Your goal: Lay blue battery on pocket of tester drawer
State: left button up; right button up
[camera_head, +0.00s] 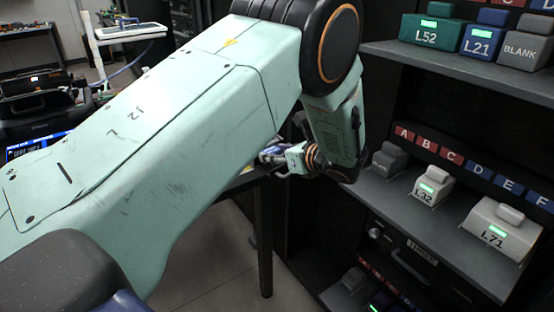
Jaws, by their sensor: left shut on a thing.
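My left arm crosses the view from the left, and my left gripper (272,160) is at its far end, turned toward the left beside the shelf rack. It is shut on a small bluish thing (270,152), mostly hidden by the fingers. I cannot tell for sure that this is the blue battery. A blue battery marked L21 (483,38) stands on the upper shelf at the right, apart from the gripper. I cannot make out the tester drawer or its pocket. My right gripper is not in view.
The upper shelf (465,68) also holds a green battery L52 (432,32) and a grey BLANK one (524,47). The lower shelf holds pale batteries L32 (432,190) and L71 (500,232). A dark table leg (265,240) stands below the gripper. Floor is bare left of it.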

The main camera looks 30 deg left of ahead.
pick_arm(q)
jog(key=shift+w+d+f, duration=0.1)
jog(key=shift+f, duration=0.5)
jog(key=shift+w, duration=0.15)
jog(key=shift+s+f, duration=0.2)
jog(key=shift+w+f+b, duration=0.15)
jog(key=shift+f+b, duration=0.25)
jog(key=o, duration=0.9)
jog(key=shift+o, duration=1.4)
jog(key=shift+f, duration=0.1)
jog(key=shift+r, duration=0.2)
